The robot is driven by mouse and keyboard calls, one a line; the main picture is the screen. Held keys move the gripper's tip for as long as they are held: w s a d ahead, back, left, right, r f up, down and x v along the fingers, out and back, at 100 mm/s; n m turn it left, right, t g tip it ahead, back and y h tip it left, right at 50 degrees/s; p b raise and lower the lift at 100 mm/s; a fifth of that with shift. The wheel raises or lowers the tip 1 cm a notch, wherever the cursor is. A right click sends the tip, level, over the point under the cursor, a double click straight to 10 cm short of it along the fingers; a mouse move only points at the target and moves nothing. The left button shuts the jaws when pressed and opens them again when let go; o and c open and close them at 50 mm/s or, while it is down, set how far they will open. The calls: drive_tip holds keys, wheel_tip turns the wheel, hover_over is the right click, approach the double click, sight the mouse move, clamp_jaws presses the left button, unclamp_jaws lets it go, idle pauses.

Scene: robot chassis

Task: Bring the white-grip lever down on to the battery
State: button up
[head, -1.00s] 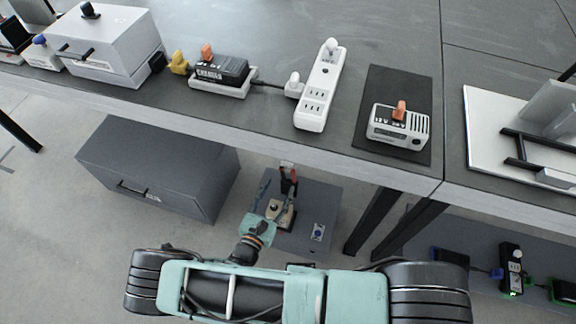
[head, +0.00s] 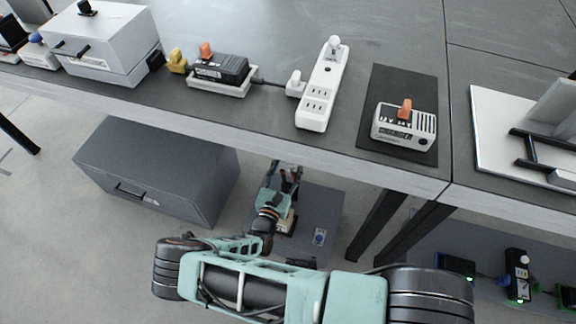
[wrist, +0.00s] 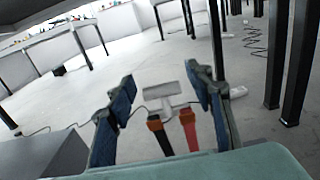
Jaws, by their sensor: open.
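My gripper (head: 284,174) is low beneath the bench, over a grey deck (head: 322,208). In the wrist view my gripper (wrist: 160,76) is open, its two blue-padded fingers wide apart with nothing clamped between them. A beige block (head: 287,222) on the deck is mostly hidden by my arm. I cannot make out the battery clearly.
A blue-knobbed switch plate (head: 319,237) is on the deck to the right. A dark grey cabinet (head: 155,170) stands left of the deck. The bench top (head: 270,125) overhangs, with a power strip (head: 322,88) and charger (head: 404,125) on it. Bench legs (head: 378,225) are at right.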

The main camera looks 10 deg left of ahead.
drive_tip(key=shift+w, duration=0.1)
clamp_jaws()
idle(0.4)
drive_tip(key=shift+f, duration=0.1)
